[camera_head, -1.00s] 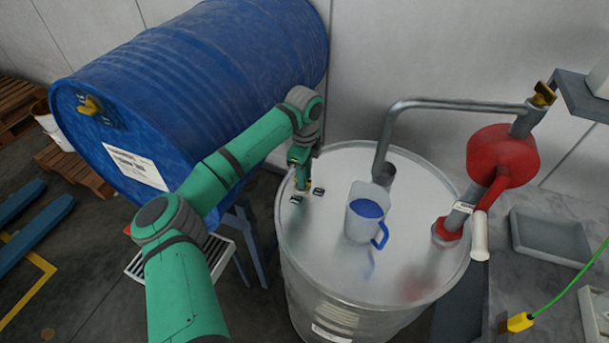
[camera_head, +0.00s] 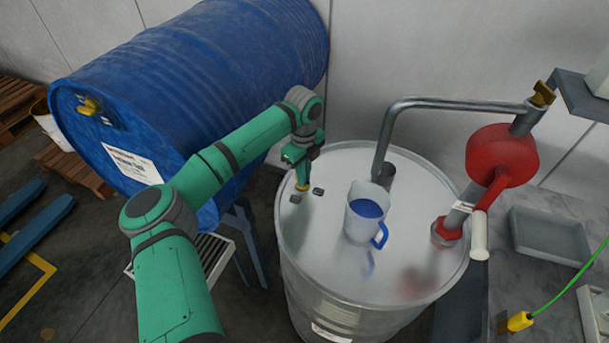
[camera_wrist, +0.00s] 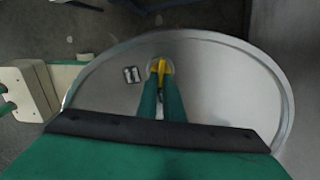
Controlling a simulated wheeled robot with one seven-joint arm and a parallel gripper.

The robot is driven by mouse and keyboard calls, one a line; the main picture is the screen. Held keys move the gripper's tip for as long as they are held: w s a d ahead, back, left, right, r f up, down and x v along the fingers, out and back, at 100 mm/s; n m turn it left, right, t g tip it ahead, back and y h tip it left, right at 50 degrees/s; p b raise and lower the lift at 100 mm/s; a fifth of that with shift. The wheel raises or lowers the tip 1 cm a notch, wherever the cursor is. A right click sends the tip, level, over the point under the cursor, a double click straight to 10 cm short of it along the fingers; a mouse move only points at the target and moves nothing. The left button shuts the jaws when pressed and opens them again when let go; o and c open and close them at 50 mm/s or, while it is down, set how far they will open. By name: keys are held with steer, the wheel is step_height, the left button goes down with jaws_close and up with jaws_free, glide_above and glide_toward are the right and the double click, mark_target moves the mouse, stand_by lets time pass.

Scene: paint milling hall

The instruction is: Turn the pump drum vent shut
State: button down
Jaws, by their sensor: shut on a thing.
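The pump drum (camera_head: 320,245) is a silver steel drum with a flat lid, standing upright. Its vent is a small yellow fitting (camera_head: 302,186) near the left rim of the lid. My gripper (camera_head: 303,180) points down at it from above. In the wrist view my two green fingers (camera_wrist: 161,90) are shut on the yellow vent (camera_wrist: 158,68), which shows between and just beyond their tips. The fingers hide part of the vent, so its exact angle is hard to tell.
A red hand pump (camera_head: 502,156) with a bent grey pipe (camera_head: 450,104) rises from the drum. A large blue drum (camera_head: 200,80) lies behind my arm. A grey tray (camera_head: 550,236) sits at right.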

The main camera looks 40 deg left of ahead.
steer(key=m, duration=0.3)
steer(key=shift+m, duration=0.4)
steer(key=m, duration=0.3)
steer(key=shift+s+a+m, duration=0.15)
steer(key=shift+s+m, duration=0.1)
steer(key=shift+m, duration=0.05)
steer(key=m, duration=0.6)
steer(key=shift+a+m, duration=0.1)
steer(key=shift+m, duration=0.2)
steer(key=c, duration=1.9)
jaws_free()
steer(key=shift+r, duration=0.1)
step_height(320, 180, up, 11)
